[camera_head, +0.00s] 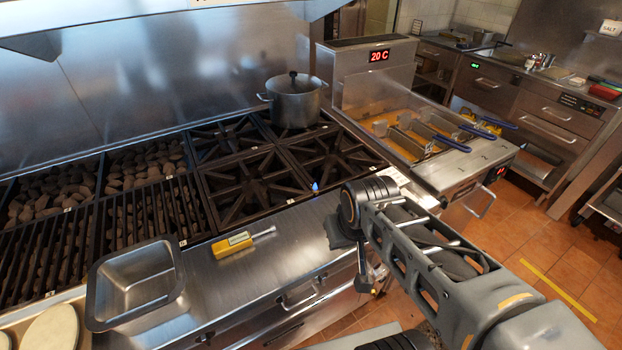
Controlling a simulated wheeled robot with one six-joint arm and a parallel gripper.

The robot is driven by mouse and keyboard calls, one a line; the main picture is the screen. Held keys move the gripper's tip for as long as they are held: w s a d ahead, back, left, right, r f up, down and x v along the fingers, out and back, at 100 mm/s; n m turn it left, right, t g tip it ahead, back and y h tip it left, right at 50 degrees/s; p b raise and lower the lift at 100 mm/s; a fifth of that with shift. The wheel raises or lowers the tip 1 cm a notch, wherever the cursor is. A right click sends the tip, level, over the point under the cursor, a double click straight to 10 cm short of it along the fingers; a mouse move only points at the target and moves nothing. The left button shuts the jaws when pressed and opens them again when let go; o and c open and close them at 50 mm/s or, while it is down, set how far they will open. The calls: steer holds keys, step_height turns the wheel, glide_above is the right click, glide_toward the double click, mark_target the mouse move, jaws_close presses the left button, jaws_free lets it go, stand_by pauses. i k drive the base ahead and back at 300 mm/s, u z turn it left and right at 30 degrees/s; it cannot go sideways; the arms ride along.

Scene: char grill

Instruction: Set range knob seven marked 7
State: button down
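No knob marked 7 can be made out in this view. The range (262,262) shows its steel front ledge, and its front face below is seen steeply from above and partly covered by my arm. My arm reaches in from the lower right. My gripper (364,284) appears to point down in front of the range's front edge, small and dark. Its fingers are too unclear to tell whether they are open or shut, and I cannot tell whether it touches anything.
A steel pan (137,283) and a yellow-handled tool (232,245) lie on the ledge. A lidded pot (294,100) stands on the back burner. A small blue flame (315,187) shows near the front burner. The fryer (375,85) at right reads 20 C. Tiled floor is open at right.

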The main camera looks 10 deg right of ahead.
mark_target(282, 298)
steer(key=i, duration=0.2)
steer(key=u, duration=0.2)
steer(key=k, duration=0.85)
steer(key=z, duration=0.7)
steer(key=i, duration=0.65)
steer(key=u, duration=1.5)
